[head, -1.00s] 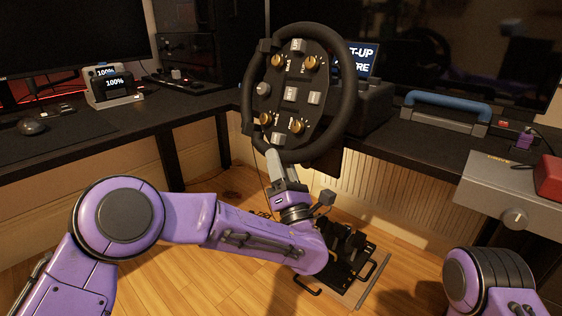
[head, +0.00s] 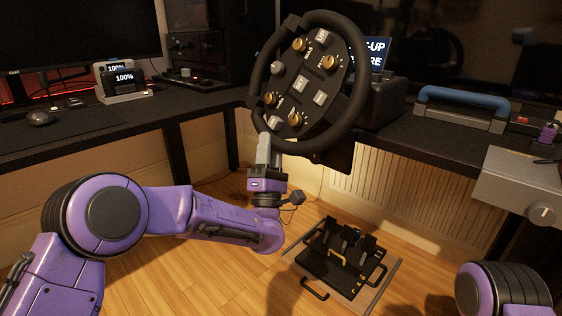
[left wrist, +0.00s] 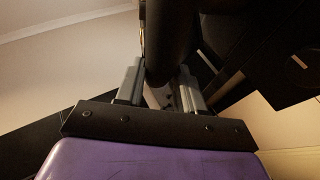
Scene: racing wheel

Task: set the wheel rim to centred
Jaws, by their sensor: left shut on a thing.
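The racing wheel has a black round rim (head: 357,100) and a dark hub plate (head: 304,83) with gold knobs and grey buttons. In the head view the hub plate leans with its top to the right, so the wheel stands turned clockwise from upright. My left gripper (head: 268,140) is shut on the rim at its lower left. The left wrist view shows the two grey fingers (left wrist: 160,88) on either side of the dark rim (left wrist: 168,40). My right gripper is not in view; only a purple part of that arm shows at the lower right.
A black desk (head: 190,104) runs behind the wheel. A pedal set (head: 345,258) stands on the wooden floor below. A blue-handled case (head: 460,108) and a grey box (head: 522,180) are at the right. A small display stand (head: 124,84) is at the left.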

